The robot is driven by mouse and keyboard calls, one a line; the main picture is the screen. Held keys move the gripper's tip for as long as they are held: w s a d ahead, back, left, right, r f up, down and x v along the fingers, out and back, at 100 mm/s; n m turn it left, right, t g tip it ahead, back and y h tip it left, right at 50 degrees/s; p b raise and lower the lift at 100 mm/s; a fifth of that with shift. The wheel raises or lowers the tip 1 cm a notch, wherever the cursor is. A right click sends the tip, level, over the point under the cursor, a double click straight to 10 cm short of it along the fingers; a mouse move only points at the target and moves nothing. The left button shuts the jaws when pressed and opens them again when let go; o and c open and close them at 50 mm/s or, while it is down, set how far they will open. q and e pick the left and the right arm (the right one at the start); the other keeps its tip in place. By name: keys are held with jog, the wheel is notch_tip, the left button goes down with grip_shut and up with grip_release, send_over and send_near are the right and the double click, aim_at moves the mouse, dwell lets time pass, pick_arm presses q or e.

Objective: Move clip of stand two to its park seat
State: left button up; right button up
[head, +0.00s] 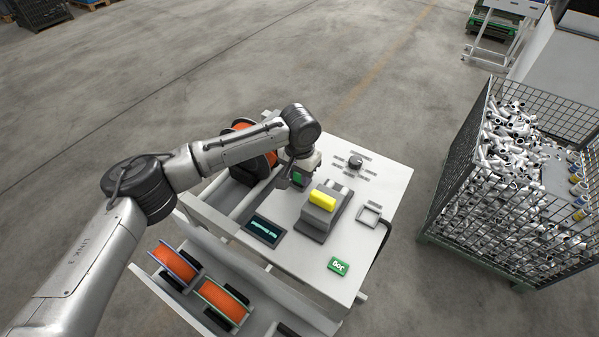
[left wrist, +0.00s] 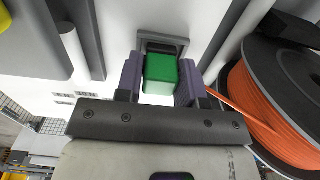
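A green block-like clip (left wrist: 160,72) sits between the two purple-padded fingers of my left gripper (left wrist: 160,85) in the left wrist view. The fingers look closed against its sides. A grey square frame seat (left wrist: 164,42) is just beyond the clip; I cannot tell whether the clip is inside it or above it. In the head view my left gripper (head: 300,177) is low over the table's far left side, and the green clip (head: 297,177) shows there partly. My right gripper is not in view.
A yellow block (head: 322,200) is on a grey stepped stand (head: 318,222) mid-table. An orange spool (left wrist: 270,105) is close right of the gripper.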

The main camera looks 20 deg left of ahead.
pick_arm(q)
jog(key=o, duration=0.4)
jog(key=shift+o, duration=0.2)
notch_tip(320, 180, up, 14)
jog(key=b, duration=0.2)
dwell(0.3)
jog(key=shift+f, duration=0.1)
